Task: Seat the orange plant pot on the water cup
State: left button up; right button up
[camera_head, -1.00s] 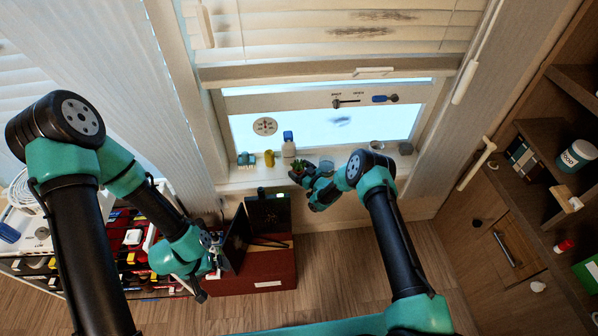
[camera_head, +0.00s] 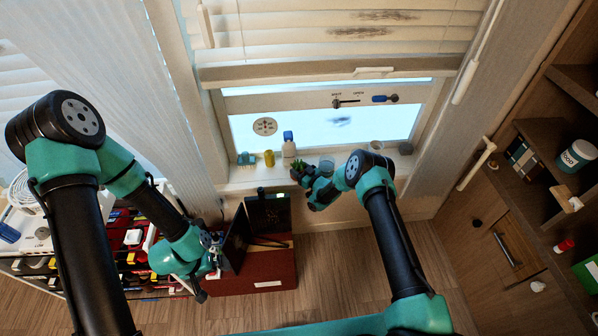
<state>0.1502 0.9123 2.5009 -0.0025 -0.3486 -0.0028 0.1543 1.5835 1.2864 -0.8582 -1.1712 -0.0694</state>
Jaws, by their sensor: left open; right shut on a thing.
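A small green plant (camera_head: 298,166) shows at the window sill, at the fingers of my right gripper (camera_head: 303,175). My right gripper is shut on its pot, which is mostly hidden, so its orange colour is hard to make out. A clear bluish cup (camera_head: 327,164), which looks like the water cup, stands on the sill just right of the plant, partly behind my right wrist. The plant is beside the cup, not over it. My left gripper (camera_head: 212,262) is open and apart from these, low at the left by the red cabinet.
On the sill (camera_head: 236,174) stand a teal item (camera_head: 246,158), a yellow cup (camera_head: 269,158) and a white bottle with a blue cap (camera_head: 289,148), left of the plant. A clear cup (camera_head: 376,147) and dark item (camera_head: 405,148) stand right. A red cabinet (camera_head: 262,282) is below.

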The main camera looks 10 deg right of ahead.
aim_at(299, 164)
jog(key=shift+c, duration=1.1)
jog(key=shift+r, duration=0.15)
jog(key=shift+r, duration=2.35)
jog(key=w+d+r+m+t+h, duration=0.1)
jog(key=d+r+m+t+h, duration=0.2)
jog(key=d+r, duration=0.6)
jog(key=d+m+h, duration=0.1)
jog(key=d+h, duration=0.1)
jog(key=d, duration=0.2)
jog(key=shift+r+h, duration=0.25)
jog(key=shift+h, duration=0.15)
jog(key=shift+w+f, duration=0.1)
jog(key=shift+f, duration=2.8)
